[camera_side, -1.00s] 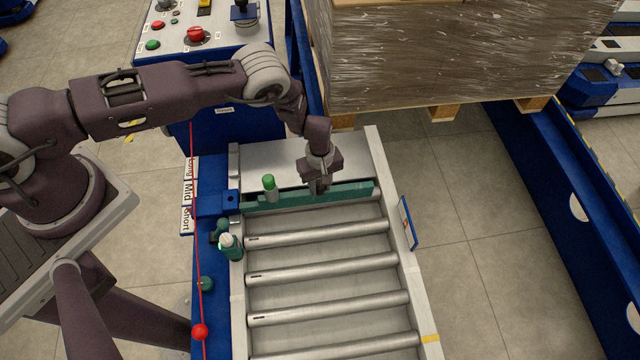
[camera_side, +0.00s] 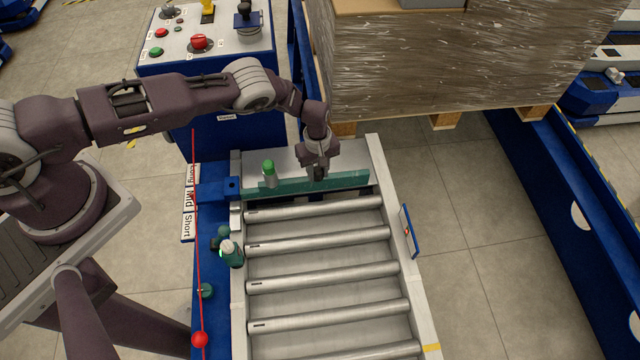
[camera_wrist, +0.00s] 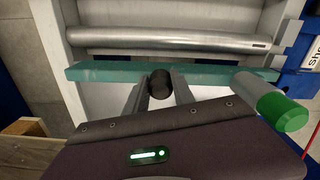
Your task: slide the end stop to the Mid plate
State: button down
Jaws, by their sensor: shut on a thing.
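The end stop is a long teal bar (camera_side: 345,182) lying across the roller bed in the side view. It also spans the wrist view (camera_wrist: 100,71). My gripper (camera_side: 319,178) is shut on the bar's dark round knob (camera_wrist: 160,84), with one finger on each side of it. A green-capped cylinder (camera_side: 269,172) stands at the bar's left part. A blue bracket (camera_side: 213,190) lies at the bar's left end, about level with the Mid plate (camera_side: 189,197). The Long plate (camera_side: 191,174) is above Mid and the Short plate (camera_side: 187,227) below it.
Several rollers (camera_side: 318,245) lie clear below the bar. A wrapped pallet load (camera_side: 450,60) stands close behind my gripper. A control console (camera_side: 205,45) is at the upper left. A bottle (camera_side: 231,254) stands by the left rail, and a red cord with a ball (camera_side: 200,339) runs past the plates.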

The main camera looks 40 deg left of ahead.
jog(key=shift+w+a, duration=0.95)
jog(key=shift+w, duration=0.1)
jog(key=c, duration=1.1)
grip_release()
jog(key=shift+o, duration=0.2)
jog(key=shift+r, duration=0.15)
